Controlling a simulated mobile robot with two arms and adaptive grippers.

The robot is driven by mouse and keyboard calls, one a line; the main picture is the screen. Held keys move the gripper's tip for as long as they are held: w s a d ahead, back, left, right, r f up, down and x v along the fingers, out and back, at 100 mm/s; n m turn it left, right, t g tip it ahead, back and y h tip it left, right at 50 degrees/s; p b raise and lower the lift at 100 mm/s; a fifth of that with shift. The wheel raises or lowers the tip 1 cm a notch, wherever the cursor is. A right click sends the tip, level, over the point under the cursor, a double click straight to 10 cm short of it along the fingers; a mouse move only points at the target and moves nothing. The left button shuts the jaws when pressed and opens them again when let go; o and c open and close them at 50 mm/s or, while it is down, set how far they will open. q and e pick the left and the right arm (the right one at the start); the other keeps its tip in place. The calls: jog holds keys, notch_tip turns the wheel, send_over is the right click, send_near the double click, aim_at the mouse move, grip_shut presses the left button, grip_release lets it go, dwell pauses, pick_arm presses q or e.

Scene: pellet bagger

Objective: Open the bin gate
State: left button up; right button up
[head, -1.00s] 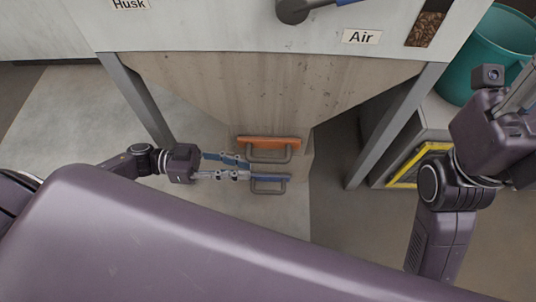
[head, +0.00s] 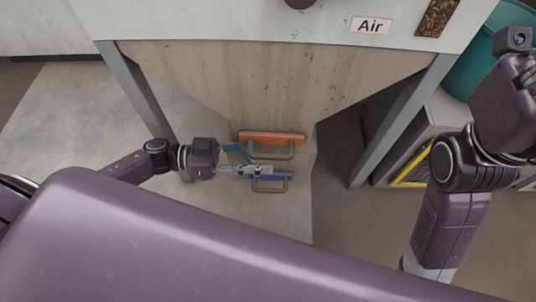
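Under the bin hopper (head: 270,80) two gate plates show at the outlet. The upper is an orange plate (head: 272,138) with a grey bar handle. Below it is a blue plate (head: 283,177) with its own grey handle (head: 270,188). My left gripper (head: 268,168) reaches in from the left, its fingers at the blue plate and just above that plate's handle. The fingers overlap the plate, so I cannot tell whether they are shut or touch the handle. My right arm is at the right edge, its fingers not clearly visible.
Grey frame legs stand left (head: 137,92) and right (head: 402,122) of the hopper. A teal tub (head: 484,68) and a yellow-edged grey box (head: 416,162) are at the right. Bare floor lies left of the outlet.

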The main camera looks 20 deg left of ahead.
pick_arm(q)
jog(key=d+r, duration=0.2)
jog(key=r, duration=0.1)
jog(key=shift+w+d+m+h, duration=0.1)
jog(key=shift+d+m+h, duration=0.05)
jog(key=shift+m+h, duration=0.2)
jog(key=c, duration=0.8)
jog(key=shift+d, duration=0.1)
grip_shut()
jog(key=o, duration=0.8)
grip_release()
notch_tip(320, 180, down, 3)
jog(key=a, duration=0.2)
send_near(280, 157)
jog(key=shift+n, duration=0.45)
jog(key=shift+w+a+f, duration=0.2)
jog(key=shift+a+f, duration=0.5)
jog(key=shift+a, duration=0.3)
jog(key=shift+w+a+f, duration=0.2)
jog(key=shift+a+f, duration=0.55)
jog(key=shift+a, duration=0.25)
